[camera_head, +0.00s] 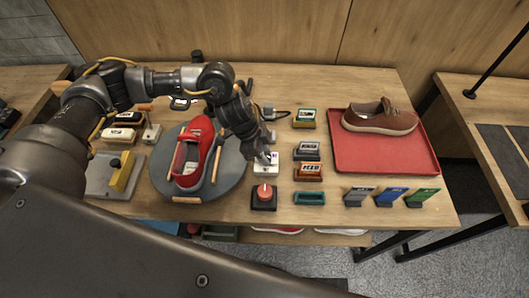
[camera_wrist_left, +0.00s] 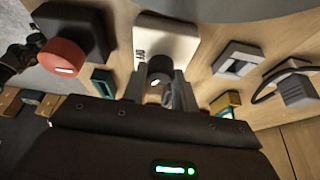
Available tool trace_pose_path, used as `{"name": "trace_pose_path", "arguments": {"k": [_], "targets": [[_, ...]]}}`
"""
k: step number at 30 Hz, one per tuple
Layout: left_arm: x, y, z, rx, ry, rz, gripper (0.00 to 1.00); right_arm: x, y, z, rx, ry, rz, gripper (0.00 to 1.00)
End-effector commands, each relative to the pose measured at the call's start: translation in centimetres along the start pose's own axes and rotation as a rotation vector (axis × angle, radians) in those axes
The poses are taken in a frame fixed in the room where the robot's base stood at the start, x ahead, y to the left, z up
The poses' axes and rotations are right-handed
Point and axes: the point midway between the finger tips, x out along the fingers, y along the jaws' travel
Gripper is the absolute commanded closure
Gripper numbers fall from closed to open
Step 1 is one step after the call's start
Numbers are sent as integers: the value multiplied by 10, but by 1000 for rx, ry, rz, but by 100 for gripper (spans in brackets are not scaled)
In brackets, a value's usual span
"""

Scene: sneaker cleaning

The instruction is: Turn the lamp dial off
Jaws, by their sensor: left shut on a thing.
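A small white plate with dark lettering (camera_head: 266,169) lies on the bench near its front middle. In the left wrist view the white plate (camera_wrist_left: 177,38) carries a dark round dial (camera_wrist_left: 158,68), which I take as the lamp dial. My left gripper (camera_head: 265,155) reaches down over it from the left. In the left wrist view the left gripper (camera_wrist_left: 160,88) is shut on the dark dial, and its fingers partly hide it. My right gripper is in neither view.
A red knob on a black base (camera_head: 264,194) stands just in front of the plate. A red sneaker (camera_head: 192,157) sits on a round grey turntable (camera_head: 232,177) to the left. Labelled blocks (camera_head: 309,171) stand close on the right. A red tray (camera_head: 362,162) holds a brown shoe (camera_head: 380,118).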

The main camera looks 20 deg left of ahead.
Motion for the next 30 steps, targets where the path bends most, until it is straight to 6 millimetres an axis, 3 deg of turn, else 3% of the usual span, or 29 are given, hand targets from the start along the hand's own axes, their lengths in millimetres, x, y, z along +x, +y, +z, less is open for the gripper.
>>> {"name": "trace_pose_path", "arguments": {"k": [8, 30], "targets": [[1, -1, 0, 115, 1, 48, 94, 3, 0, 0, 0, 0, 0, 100], [2, -5, -3, 726, 1, 299, 94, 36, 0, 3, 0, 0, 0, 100]]}}
